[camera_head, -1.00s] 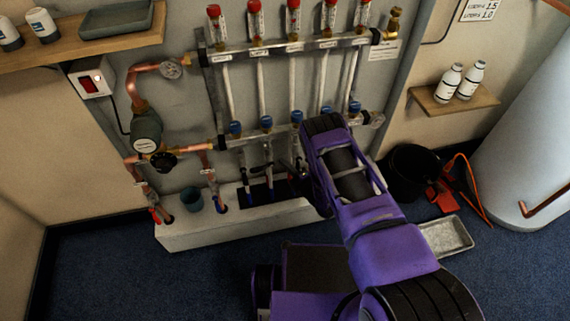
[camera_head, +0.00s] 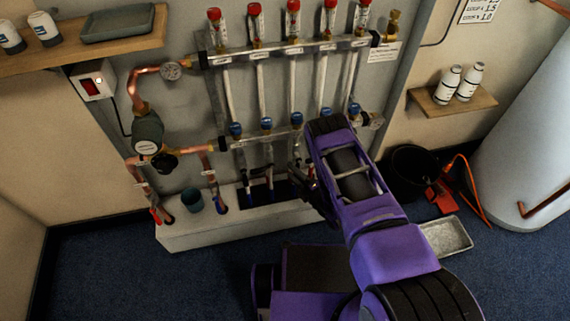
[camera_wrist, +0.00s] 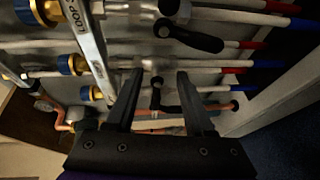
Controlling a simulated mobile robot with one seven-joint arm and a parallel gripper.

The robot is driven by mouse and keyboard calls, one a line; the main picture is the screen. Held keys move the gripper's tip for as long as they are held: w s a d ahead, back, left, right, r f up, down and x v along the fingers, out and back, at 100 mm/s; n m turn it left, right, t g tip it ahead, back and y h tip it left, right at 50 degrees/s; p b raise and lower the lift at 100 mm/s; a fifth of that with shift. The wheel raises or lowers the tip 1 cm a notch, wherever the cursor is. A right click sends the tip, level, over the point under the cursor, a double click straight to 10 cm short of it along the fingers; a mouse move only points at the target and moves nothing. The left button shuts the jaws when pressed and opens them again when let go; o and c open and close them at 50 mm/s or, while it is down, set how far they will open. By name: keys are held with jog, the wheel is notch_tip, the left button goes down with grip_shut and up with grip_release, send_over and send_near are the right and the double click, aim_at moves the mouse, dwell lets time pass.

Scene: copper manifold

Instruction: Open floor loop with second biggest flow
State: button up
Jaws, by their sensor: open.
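The manifold has an upper bar (camera_head: 300,47) with several red-topped flow gauges (camera_head: 293,18) and a lower bar (camera_head: 262,136) with blue caps (camera_head: 267,122). Loop pipes drop from the lower bar into the white box below. In the wrist view, black lever handles (camera_wrist: 190,38) sit on the pipes, and another lever (camera_wrist: 172,107) lies between my fingers' lines. My gripper (camera_wrist: 160,72) is open, its fingers on either side of this lever, with no clear contact. In the head view my arm hides the right-hand loop valves. Gauge readings are too small to tell.
A sign (camera_head: 482,9) at the upper right shows partly cropped loop figures. A black bucket (camera_head: 412,170), a red tool (camera_head: 445,190) and a metal tray (camera_head: 447,236) stand on the floor to the right. The white box (camera_head: 185,236) edges the manifold's foot.

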jog(key=p+v, duration=0.1)
jog(key=v, duration=1.1)
jog(key=shift+s, duration=0.2)
jog(key=shift+d, duration=0.15)
